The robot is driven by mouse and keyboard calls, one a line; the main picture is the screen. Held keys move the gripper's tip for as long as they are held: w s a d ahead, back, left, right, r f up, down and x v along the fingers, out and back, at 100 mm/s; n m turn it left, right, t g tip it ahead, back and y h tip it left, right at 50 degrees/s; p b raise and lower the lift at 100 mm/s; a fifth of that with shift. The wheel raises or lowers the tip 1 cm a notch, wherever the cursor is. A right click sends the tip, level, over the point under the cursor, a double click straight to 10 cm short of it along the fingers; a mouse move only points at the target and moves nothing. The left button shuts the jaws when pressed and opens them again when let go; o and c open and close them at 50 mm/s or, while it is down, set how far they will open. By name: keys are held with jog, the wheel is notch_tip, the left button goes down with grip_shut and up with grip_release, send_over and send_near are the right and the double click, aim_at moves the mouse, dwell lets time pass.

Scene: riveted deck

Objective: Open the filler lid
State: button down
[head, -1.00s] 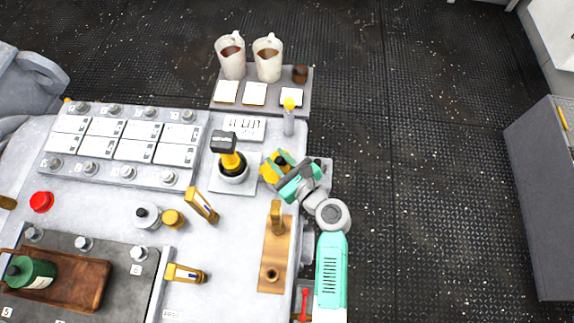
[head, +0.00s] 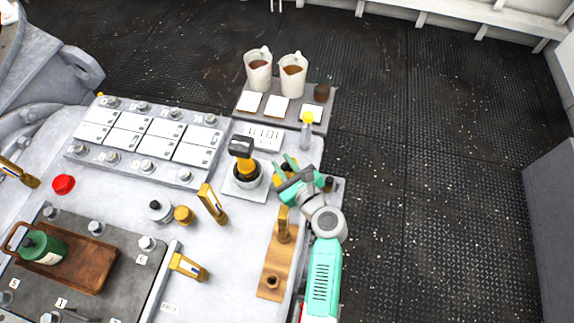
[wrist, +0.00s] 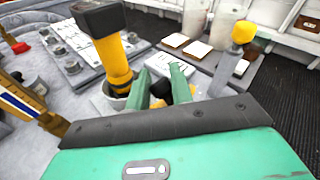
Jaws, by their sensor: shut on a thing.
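My gripper (head: 285,164) is over the right edge of the grey console, right of a black-topped yellow post (head: 244,163) in a round white socket. In the wrist view its two green fingers (wrist: 163,82) are closed on a small yellow-and-black part (wrist: 159,97), most likely the filler lid. In the head view yellow of this part (head: 279,178) shows beside the fingers. My gripper hides most of it, so I cannot tell how far it is tilted. The yellow post also shows in the wrist view (wrist: 114,62), left of the fingers, apart from them.
A yellow-topped grey peg (head: 307,128) stands just beyond my gripper. Yellow levers (head: 212,204) and a wooden board (head: 272,270) are nearer. The dark floor to the right is clear.

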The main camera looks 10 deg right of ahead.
jog(key=shift+s+a+f, duration=0.1)
jog(key=shift+a+f, duration=0.4)
jog(key=shift+f, duration=0.05)
jog(key=c, duration=1.5)
grip_release()
jog(key=shift+c, duration=0.2)
jog(key=shift+o, duration=1.2)
jog(key=shift+w+a+r, duration=0.1)
jog(key=shift+w+a, duration=0.1)
jog(key=shift+d+r, duration=0.1)
jog(key=shift+d+r, duration=0.2)
jog(key=shift+d, duration=0.05)
